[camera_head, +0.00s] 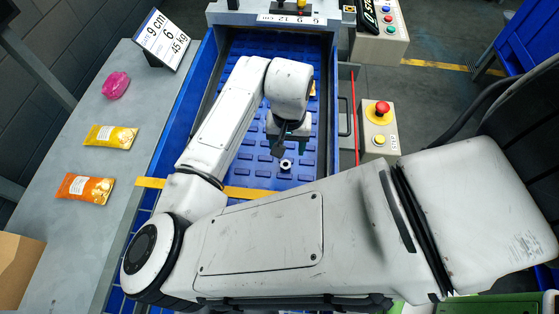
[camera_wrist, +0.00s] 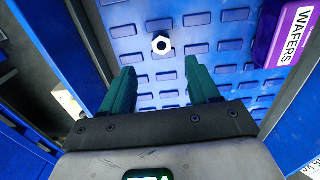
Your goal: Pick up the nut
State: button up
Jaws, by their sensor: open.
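The nut (camera_head: 286,164) is a small light-coloured ring with a dark hole, lying on the blue conveyor belt (camera_head: 262,165). In the wrist view the nut (camera_wrist: 161,45) shows as a white hexagon on the belt, beyond the fingertips and between their lines, a little left of the middle. My gripper (camera_wrist: 160,80) has two green fingers standing apart with nothing between them. In the head view my gripper (camera_head: 291,145) is just behind the nut and partly hidden by my wrist. The height of the fingers above the belt is hard to tell.
A purple wafers package (camera_wrist: 288,36) lies on the belt at right. Blue side walls flank the belt. A grey table (camera_head: 60,235) at left holds an orange packet (camera_head: 85,188), a yellow packet (camera_head: 110,136) and a pink item (camera_head: 116,85). A red-button box (camera_head: 378,130) stands at right.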

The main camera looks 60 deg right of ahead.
aim_at(286, 164)
jog(key=f, duration=0.4)
jog(key=f+p, duration=0.1)
jog(key=f, duration=0.3)
jog(key=shift+w+d+f, duration=0.1)
jog(key=shift+w+f, duration=0.1)
grip_shut()
dwell(0.4)
